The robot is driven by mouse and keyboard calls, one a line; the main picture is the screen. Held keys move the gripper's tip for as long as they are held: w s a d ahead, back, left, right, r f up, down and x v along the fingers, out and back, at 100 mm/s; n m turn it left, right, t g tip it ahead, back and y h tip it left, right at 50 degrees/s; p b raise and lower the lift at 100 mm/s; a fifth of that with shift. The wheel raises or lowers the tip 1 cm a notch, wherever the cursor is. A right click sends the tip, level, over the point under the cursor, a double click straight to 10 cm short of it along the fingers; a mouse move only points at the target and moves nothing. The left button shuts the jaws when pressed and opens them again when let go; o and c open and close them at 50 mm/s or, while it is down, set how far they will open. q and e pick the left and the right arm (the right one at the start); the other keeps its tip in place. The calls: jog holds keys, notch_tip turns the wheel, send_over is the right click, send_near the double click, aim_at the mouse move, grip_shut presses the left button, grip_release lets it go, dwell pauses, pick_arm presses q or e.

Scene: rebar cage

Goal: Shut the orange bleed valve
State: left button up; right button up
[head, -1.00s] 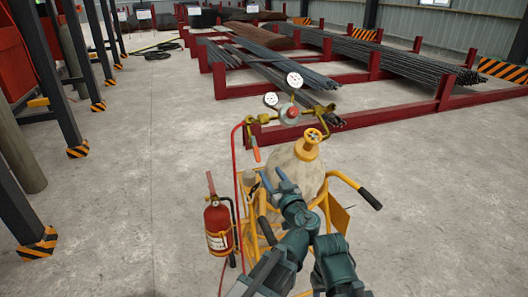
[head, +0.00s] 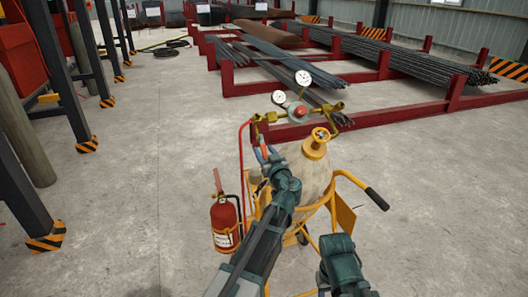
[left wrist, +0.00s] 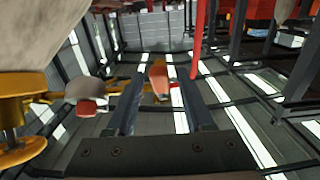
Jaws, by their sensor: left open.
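The orange bleed valve lever (head: 264,146) hangs down from the left end of the brass fitting on the gas cylinder. My left gripper (head: 265,155) is open at the lever, with its fingertips around the lower part of it. In the left wrist view the orange lever (left wrist: 159,82) stands between the two fingers (left wrist: 160,110), with a visible gap on each side. The wrist and fingers partly hide the lever's lower end in the head view. My right arm's link shows at the bottom right, but its gripper is out of view.
The cylinder (head: 305,170) with its yellow handwheel (head: 318,141) stands right of the gripper on a yellow cart. Two gauges (head: 303,79) and a red-centred regulator (head: 299,111) sit above. A red hose and fire extinguisher (head: 223,222) are at left.

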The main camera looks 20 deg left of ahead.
pick_arm(q)
jog(key=shift+w+a, duration=0.15)
grip_shut()
dwell(1.4)
